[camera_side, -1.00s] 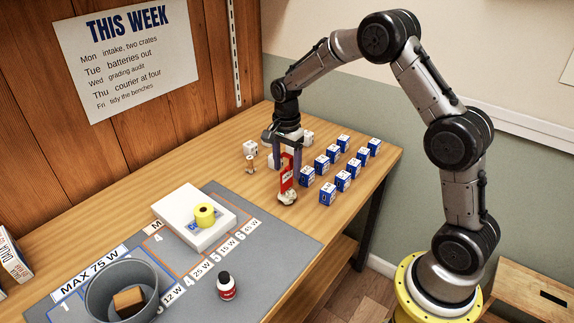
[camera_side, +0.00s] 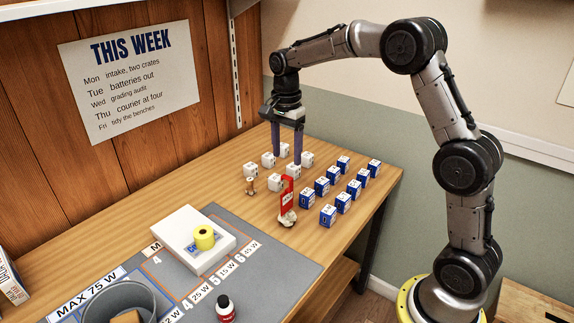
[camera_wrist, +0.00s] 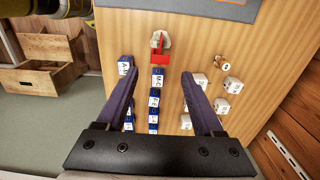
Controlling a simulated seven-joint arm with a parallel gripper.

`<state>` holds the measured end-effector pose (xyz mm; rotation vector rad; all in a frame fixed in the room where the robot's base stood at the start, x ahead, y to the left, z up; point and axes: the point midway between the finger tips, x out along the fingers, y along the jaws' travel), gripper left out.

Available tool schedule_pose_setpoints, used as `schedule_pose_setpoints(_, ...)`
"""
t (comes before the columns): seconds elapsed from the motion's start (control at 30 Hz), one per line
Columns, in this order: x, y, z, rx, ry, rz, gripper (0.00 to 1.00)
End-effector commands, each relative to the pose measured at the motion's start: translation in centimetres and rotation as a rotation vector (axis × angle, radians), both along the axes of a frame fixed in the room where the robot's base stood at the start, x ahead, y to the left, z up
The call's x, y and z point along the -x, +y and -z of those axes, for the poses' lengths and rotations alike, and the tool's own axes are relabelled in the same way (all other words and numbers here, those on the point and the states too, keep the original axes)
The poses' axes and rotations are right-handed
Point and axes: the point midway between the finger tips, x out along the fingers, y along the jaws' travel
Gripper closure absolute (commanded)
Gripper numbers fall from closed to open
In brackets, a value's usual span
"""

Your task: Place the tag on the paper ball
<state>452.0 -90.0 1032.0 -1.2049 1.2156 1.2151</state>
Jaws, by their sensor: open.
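My gripper (camera_side: 287,157) is open and empty, raised behind the tag over the white cubes. Its fingers (camera_wrist: 157,68) are wide apart in the wrist view, and nothing is between them that touches both.
Rows of blue-and-white boxes (camera_side: 321,186) stand to the right. Several white cubes (camera_side: 251,170) and a small tan-and-white piece (camera_side: 249,184) stand behind and left.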

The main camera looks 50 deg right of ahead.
Motion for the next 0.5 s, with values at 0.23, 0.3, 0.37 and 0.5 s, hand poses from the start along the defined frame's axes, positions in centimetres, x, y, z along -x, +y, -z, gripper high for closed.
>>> schedule_pose_setpoints(0.23, 0.2, 0.1, -1.1, 0.001, -0.004, -0.012, 0.31)
schedule_pose_setpoints(0.3, 0.9, 0.5, -1.9, 0.004, -0.018, -0.052, 0.31)
schedule_pose_setpoints(0.37, 1.9, 1.1, -3.0, 0.009, -0.042, -0.115, 0.31)
schedule_pose_setpoints(0.5, 6.3, 3.2, -6.4, 0.037, -0.118, -0.361, 0.31)
